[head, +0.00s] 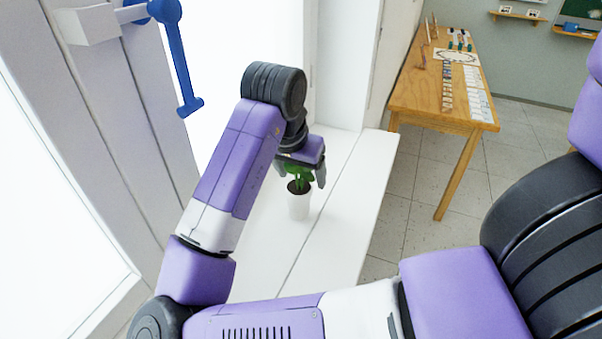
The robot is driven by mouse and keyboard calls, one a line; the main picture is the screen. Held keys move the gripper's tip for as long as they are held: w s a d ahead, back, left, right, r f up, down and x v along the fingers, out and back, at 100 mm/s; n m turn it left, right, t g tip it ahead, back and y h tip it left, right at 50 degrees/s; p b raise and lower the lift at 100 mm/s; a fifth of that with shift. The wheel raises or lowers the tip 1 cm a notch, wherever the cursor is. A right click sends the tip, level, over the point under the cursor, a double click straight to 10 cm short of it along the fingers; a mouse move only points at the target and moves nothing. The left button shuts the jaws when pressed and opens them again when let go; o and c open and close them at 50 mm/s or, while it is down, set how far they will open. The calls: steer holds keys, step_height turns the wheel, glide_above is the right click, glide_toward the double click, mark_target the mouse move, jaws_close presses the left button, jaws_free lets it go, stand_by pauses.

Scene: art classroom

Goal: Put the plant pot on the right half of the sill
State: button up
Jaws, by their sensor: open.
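The plant pot (299,207) is a small white pot with dark soil and a green leafy plant. It stands upright on the white window sill (345,215), towards its far part. My gripper (301,180) is directly above the pot, pointing down, with its jaws open on either side of the plant's leaves. The upper leaves are partly hidden by the gripper. I cannot tell whether the fingers touch the plant. The near part of the sill is hidden by my arm.
A window frame with a blue handle (182,60) rises left of the sill. A wooden table (415,90) with small items on it stands beyond the sill at the right. The sill's right edge drops to a tiled floor. The sill surface around the pot looks clear.

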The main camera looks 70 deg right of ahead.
steer(key=v, duration=1.2)
stand_by(0.3)
